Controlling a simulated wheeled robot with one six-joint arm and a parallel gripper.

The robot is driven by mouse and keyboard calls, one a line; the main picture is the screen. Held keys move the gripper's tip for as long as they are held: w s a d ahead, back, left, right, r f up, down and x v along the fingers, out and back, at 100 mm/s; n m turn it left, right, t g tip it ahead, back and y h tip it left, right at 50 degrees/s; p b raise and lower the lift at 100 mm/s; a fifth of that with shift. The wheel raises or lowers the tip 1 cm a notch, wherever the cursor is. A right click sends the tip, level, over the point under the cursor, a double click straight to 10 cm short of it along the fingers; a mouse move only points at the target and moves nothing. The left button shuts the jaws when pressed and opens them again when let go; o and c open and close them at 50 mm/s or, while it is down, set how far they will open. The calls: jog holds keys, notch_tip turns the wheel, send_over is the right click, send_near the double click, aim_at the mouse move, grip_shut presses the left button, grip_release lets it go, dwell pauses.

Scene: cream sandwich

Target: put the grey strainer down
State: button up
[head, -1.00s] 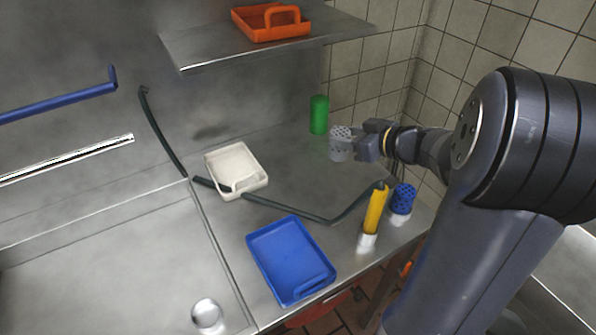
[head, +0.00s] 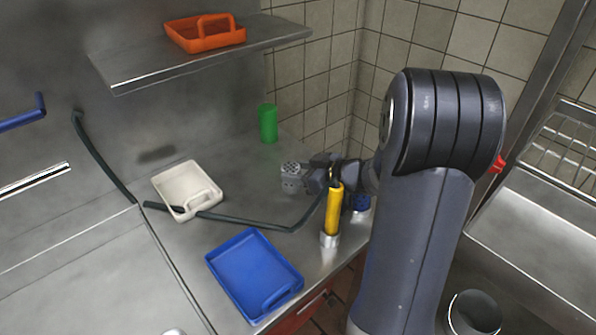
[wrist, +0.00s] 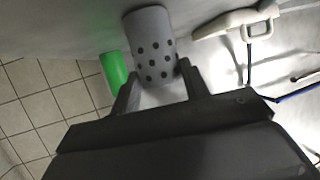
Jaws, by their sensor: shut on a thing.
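The grey strainer (head: 292,178) is a small cup with dark holes. My gripper (head: 310,177) is shut on it over the right part of the steel counter (head: 225,150). In the wrist view the strainer (wrist: 152,45) sits between the two fingers of my gripper (wrist: 158,85), its holed part towards me. I cannot tell whether its far end touches the counter. A green cup (head: 268,123) stands behind and to the left of the strainer; it also shows in the wrist view (wrist: 114,70).
A white tray (head: 207,176) and a blue tray (head: 228,277) lie on the counter. A dark green hose crosses the counter. An orange tray (head: 205,40) is on the shelf (head: 130,80).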

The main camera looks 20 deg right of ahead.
jog(key=o, duration=1)
jog(key=shift+f, duration=0.15)
jog(key=shift+d+r, duration=0.1)
jog(key=shift+r, duration=0.2)
jog(key=p+v, duration=0.1)
jog(key=v, duration=1.1)
